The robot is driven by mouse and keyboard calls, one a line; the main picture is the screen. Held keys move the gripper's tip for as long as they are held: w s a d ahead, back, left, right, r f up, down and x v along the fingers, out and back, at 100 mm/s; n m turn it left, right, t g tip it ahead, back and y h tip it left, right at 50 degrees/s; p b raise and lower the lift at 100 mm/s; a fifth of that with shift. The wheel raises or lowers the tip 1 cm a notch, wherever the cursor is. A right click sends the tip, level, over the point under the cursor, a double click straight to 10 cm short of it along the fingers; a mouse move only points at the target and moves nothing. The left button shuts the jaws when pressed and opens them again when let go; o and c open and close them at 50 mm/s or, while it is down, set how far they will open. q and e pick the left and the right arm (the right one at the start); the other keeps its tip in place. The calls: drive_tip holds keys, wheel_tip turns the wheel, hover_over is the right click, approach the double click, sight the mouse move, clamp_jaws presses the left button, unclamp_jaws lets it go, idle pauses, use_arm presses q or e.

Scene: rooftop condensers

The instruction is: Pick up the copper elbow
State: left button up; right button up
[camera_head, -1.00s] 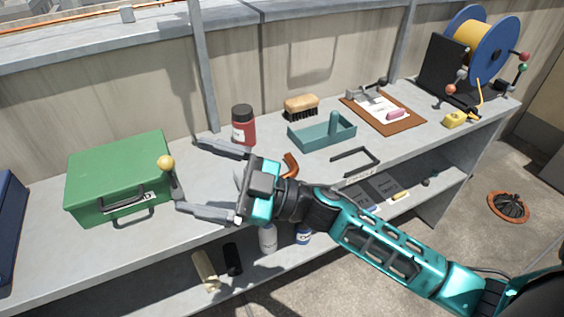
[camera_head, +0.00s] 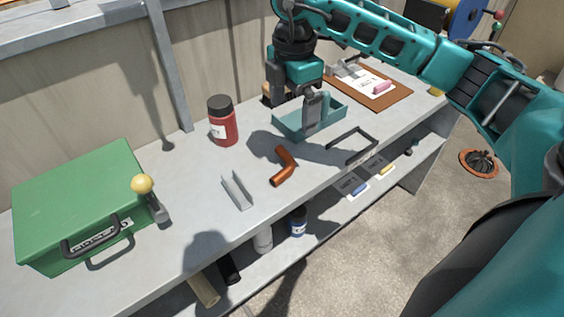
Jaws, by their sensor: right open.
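The copper elbow (camera_head: 284,168), a bent orange-brown pipe piece, lies on the grey bench top near its front edge. My right gripper (camera_head: 312,122) points down in front of the teal tray, up and to the right of the elbow and apart from it. Its fingers overlap in this view, and nothing shows between them. My left gripper is not in view.
A grey metal channel (camera_head: 237,190) lies just left of the elbow, and a black frame handle (camera_head: 352,145) lies to its right. A red jar (camera_head: 222,121), the teal tray (camera_head: 284,124) and a green case (camera_head: 75,195) stand around it. A lower shelf holds bottles.

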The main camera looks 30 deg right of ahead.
sight(288, 170)
wheel_tip(288, 170, down, 11)
drive_tip(key=shift+f+b, duration=0.15)
drive_tip(key=shift+b, duration=0.25)
drive_tip(key=c, duration=1)
drive_tip(key=shift+c, duration=0.2)
